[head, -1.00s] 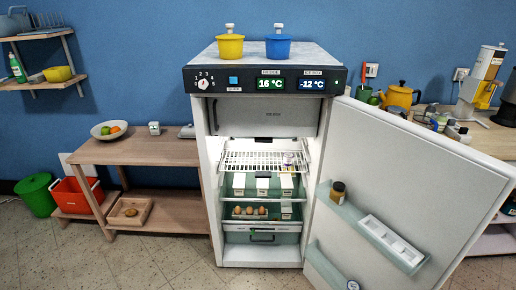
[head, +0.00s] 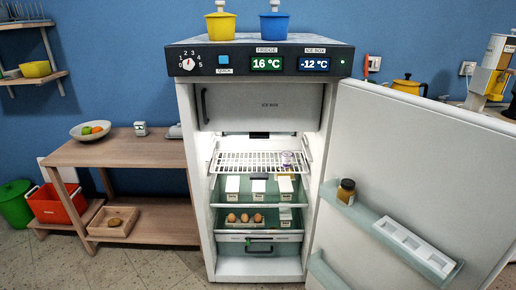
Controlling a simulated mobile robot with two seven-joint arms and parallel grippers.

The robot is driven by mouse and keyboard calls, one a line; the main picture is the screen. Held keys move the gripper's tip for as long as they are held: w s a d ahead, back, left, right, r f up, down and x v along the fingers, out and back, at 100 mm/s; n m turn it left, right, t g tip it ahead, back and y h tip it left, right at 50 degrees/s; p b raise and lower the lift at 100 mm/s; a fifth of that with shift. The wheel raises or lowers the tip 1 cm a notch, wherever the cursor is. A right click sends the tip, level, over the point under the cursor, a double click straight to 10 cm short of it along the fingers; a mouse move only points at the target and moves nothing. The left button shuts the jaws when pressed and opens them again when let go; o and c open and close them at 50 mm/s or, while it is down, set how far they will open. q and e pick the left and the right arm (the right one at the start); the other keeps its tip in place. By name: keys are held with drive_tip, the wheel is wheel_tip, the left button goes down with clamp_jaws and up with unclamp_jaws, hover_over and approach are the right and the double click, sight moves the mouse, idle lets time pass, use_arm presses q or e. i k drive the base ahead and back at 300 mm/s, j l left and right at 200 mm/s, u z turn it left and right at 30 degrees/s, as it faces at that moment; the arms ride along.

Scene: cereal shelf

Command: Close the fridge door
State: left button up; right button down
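The white fridge (head: 190,165) stands open in the middle of the head view. Its door (head: 400,150) is hinged at the right side and swung wide out to the right, running past the lower right of the picture. The door's inner face shows a shelf with a dark jar (head: 346,191) and a white egg tray (head: 414,248). Inside the fridge are a wire rack (head: 245,160), white cartons and several eggs (head: 244,218). The ice box flap (head: 265,107) at the top is shut. Neither of my grippers shows in the view.
A wooden side table (head: 115,152) with a fruit bowl (head: 90,130) stands left of the fridge. Yellow (head: 220,24) and blue (head: 273,24) pots stand on the fridge. Floor in front is clear.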

sight(433, 207)
drive_tip(key=z, duration=1.75)
drive_tip(key=i+j, duration=0.2)
drive_tip(key=i, duration=0.3)
